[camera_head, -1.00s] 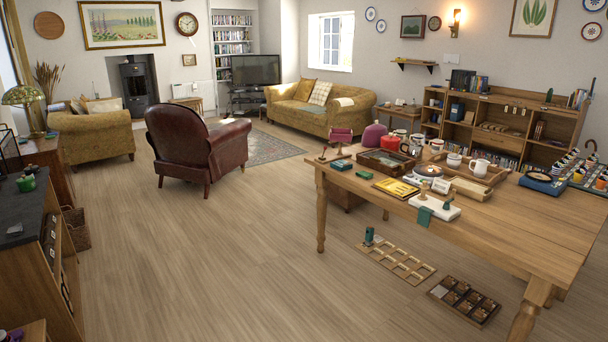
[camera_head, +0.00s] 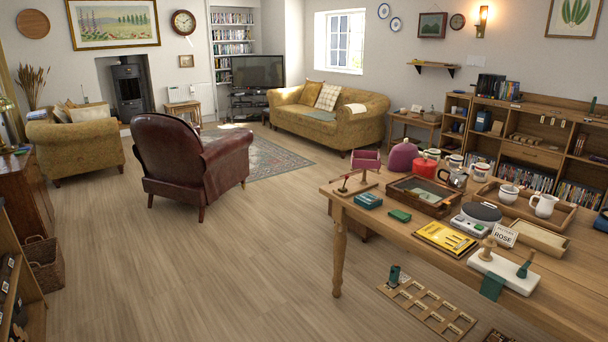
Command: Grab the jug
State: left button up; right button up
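A wooden table (camera_head: 395,234) at the right carries many small items. A white jug-like vessel with a handle (camera_head: 543,205) stands upright in a wooden tray (camera_head: 559,221) at the table's right side, beside a white cup (camera_head: 508,194). A shiny grey vessel with a handle (camera_head: 456,177) stands farther back, near a red pot (camera_head: 424,168). I cannot tell for certain which of these is the jug. Neither of my grippers is in view.
A dark red armchair (camera_head: 184,158) stands left of the table, with bare wooden floor (camera_head: 210,270) between. A wooden rack (camera_head: 428,309) lies on the floor below the table. A low shelf (camera_head: 25,300) and basket (camera_head: 43,262) line the left edge.

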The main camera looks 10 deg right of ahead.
aim_at(545, 209)
jog(key=i+z, duration=0.1)
jog(key=i, duration=0.65)
jog(key=i+j, duration=0.15)
jog(key=i, duration=0.6)
jog(key=i+j+z, duration=0.1)
jog(key=i+z, duration=0.35)
jog(key=i+j+z, duration=0.15)
jog(key=i+z, duration=0.15)
jog(key=z, duration=0.15)
jog(key=i+j+z, duration=0.7)
jog(key=j+z, duration=0.15)
jog(key=j, duration=0.15)
jog(key=i+j+z, duration=0.2)
jog(key=k+j, duration=0.05)
jog(key=j, duration=0.05)
